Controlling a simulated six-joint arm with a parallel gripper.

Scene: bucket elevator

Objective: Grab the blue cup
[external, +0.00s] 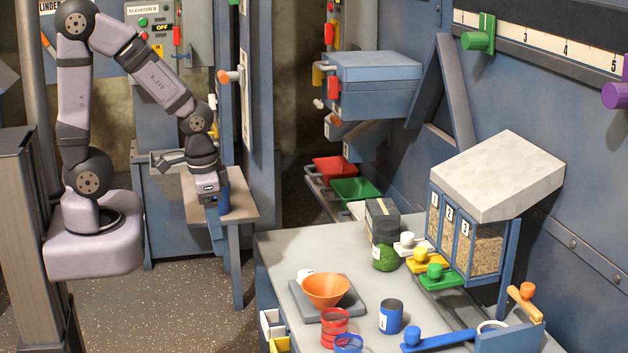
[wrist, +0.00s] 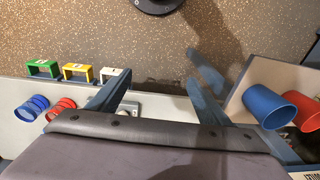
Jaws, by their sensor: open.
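A blue cup (wrist: 264,107) stands on a small side table (wrist: 245,88) at the right of the wrist view, beside a red cup (wrist: 307,112). In the external view the blue cup (external: 225,198) shows partly behind my gripper (external: 212,224). In the wrist view my gripper (wrist: 160,80) is open and empty, with the blue cup to the right of its right finger and not between the fingers. A labelled blue container (external: 391,317) and a blue ringed cup (external: 348,344) are on the main table.
The main table (external: 290,250) holds an orange bowl (external: 326,290) on a scale, a red ringed cup (external: 334,328), a green-filled jar (external: 385,250) and a grain dispenser (external: 470,240). A blue post (external: 265,110) stands behind the side table. Speckled floor lies between the tables.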

